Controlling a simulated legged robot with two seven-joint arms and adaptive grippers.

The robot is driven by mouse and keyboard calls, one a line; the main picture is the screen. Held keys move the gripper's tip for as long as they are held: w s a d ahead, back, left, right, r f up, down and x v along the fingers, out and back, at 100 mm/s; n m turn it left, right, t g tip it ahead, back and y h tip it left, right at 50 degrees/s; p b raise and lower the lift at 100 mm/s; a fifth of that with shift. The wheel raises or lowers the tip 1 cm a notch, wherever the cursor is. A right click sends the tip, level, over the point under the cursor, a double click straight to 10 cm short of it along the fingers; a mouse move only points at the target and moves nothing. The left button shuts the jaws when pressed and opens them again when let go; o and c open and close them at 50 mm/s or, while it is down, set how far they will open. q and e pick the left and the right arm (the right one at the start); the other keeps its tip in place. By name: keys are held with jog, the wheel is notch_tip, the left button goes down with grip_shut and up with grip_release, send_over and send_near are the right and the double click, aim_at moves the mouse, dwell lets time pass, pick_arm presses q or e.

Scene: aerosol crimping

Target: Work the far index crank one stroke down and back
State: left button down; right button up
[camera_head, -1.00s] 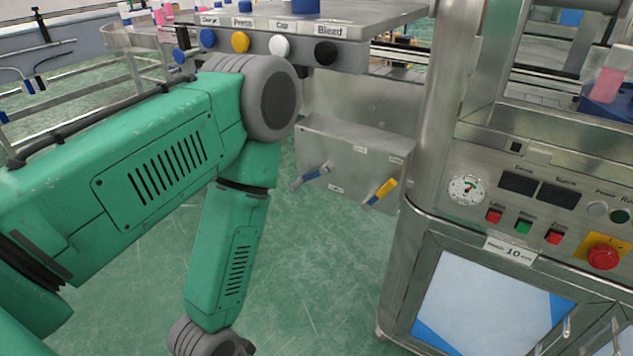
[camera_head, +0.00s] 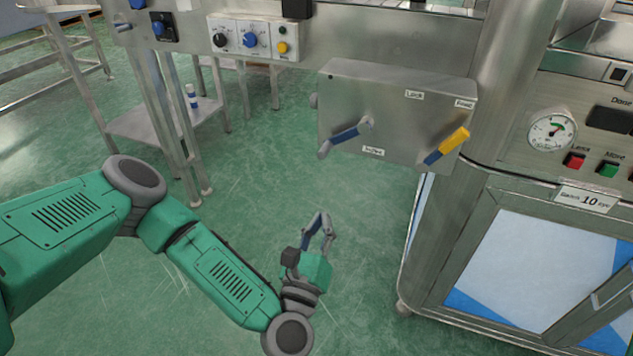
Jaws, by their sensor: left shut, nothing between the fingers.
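A crank with a blue sleeve (camera_head: 344,136) sits on the front of a grey metal box (camera_head: 400,90), left of its middle. Its arm slants down and left from its pivot, and a small label that looks like "Index" is just below it. A second lever with a yellow grip (camera_head: 454,140) is at the right of the same box and slants up and right. My left gripper (camera_head: 322,217) is below the box, apart from both levers, with its fingers pointing up. It is shut and empty. My right gripper is not in view.
The box is under a metal bench with a panel of knobs (camera_head: 250,39). A steel cabinet (camera_head: 500,260) with a gauge (camera_head: 551,131) and buttons stands at the right. A metal shelf stand (camera_head: 150,125) is at the left. Open green floor (camera_head: 365,250) lies around my gripper.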

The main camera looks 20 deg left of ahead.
aim_at(345, 139)
pick_arm(q)
jog(key=w+a+r+b, duration=0.2)
jog(key=w+r, duration=0.4)
jog(key=w, duration=0.3)
jog(key=shift+w+a+b, duration=0.2)
jog(key=shift+w+b, duration=0.05)
jog(key=shift+b, duration=0.05)
jog(key=shift+d, duration=0.2)
